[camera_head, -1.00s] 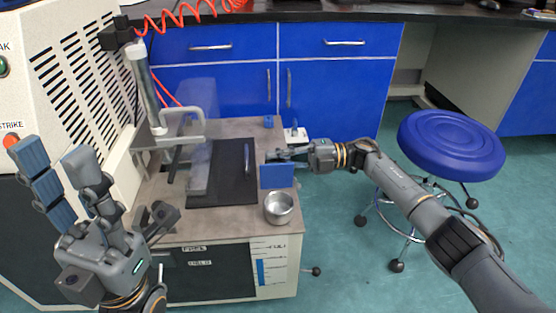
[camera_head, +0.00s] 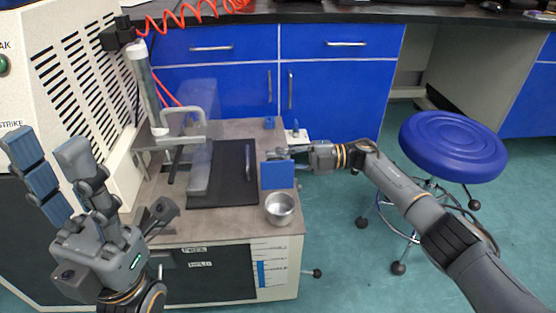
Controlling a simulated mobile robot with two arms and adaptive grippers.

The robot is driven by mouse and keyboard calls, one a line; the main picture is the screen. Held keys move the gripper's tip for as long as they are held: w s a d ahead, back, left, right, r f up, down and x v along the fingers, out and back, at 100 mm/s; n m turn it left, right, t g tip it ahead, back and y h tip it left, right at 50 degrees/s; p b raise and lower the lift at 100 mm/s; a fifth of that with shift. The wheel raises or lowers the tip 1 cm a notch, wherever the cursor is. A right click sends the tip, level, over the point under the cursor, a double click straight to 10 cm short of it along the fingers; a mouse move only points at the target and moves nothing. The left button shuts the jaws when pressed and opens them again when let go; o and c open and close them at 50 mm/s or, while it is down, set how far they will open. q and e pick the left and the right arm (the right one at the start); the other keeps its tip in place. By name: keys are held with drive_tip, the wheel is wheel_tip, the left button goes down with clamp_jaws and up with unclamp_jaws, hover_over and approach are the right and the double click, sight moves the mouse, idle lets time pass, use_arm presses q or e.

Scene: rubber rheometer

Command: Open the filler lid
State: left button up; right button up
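No part is clearly marked as the filler lid. A small upright blue panel (camera_head: 277,177) stands at the right edge of the machine's grey-brown top (camera_head: 228,213). A white plate (camera_head: 298,136) with a small upright piece sits just behind my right gripper. My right gripper (camera_head: 278,154) reaches in from the right, its fingers small and partly hidden close above and behind the blue panel. I cannot tell whether it touches the panel or grips anything. My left gripper (camera_head: 52,160) is open and empty at the left, fingers pointing up, away from the machine top.
A metal cup (camera_head: 280,208) stands at the machine's front right corner. A clear guard and grey cylinder (camera_head: 144,88) rise over the black plate (camera_head: 235,180). A vented cabinet (camera_head: 75,85) stands left, blue drawers (camera_head: 340,80) behind, and a blue stool (camera_head: 452,147) right.

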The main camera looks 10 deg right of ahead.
drive_tip(key=shift+o, duration=0.6)
drive_tip(key=d, duration=1.2)
drive_tip(key=shift+f, duration=0.1)
